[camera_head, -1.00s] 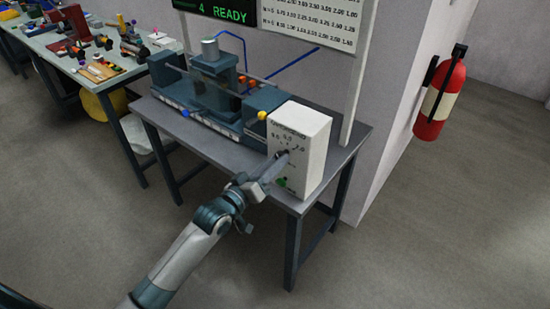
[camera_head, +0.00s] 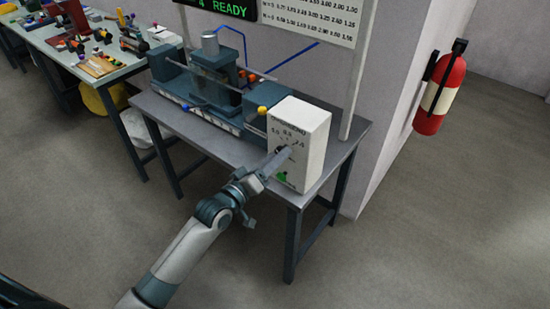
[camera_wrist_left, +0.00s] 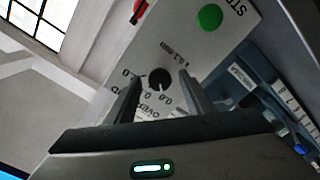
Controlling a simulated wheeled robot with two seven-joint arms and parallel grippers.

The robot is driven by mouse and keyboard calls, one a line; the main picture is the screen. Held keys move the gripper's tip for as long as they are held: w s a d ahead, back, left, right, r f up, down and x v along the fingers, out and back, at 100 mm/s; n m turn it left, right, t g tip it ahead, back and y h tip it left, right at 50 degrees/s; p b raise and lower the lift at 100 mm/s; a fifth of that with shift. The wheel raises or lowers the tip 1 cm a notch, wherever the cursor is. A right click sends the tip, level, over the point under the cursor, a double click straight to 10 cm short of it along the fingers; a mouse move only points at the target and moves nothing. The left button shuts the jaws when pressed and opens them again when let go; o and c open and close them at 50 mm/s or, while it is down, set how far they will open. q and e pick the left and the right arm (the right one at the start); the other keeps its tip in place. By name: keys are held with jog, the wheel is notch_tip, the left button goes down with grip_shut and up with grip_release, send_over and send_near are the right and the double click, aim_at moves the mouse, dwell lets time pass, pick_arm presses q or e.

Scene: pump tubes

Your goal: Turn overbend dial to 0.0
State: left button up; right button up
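The overbend dial is a small round black knob on the face of a white control box (camera_head: 312,150) at the right end of the bench machine. In the left wrist view the dial (camera_wrist_left: 160,79) shows with printed numbers around it, including 0.0. My left gripper (camera_head: 283,156) points at the box face and partly covers the dial in the head view. In the left wrist view the left gripper (camera_wrist_left: 161,98) is open, with one finger on each side of the dial. I cannot tell whether the fingers touch it. My right gripper is not in view.
A green button (camera_wrist_left: 209,17) is on the same box face. The grey bench (camera_head: 240,160) carries the blue machine (camera_head: 215,90). A fire extinguisher (camera_head: 440,92) hangs on the wall at right. A cluttered workbench (camera_head: 60,45) stands at left. The floor in front is clear.

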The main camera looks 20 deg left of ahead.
pick_arm(q)
jog(key=shift+s, duration=0.1)
jog(key=b+v, duration=0.4)
jog(key=v, duration=1.3)
dwell(0.4)
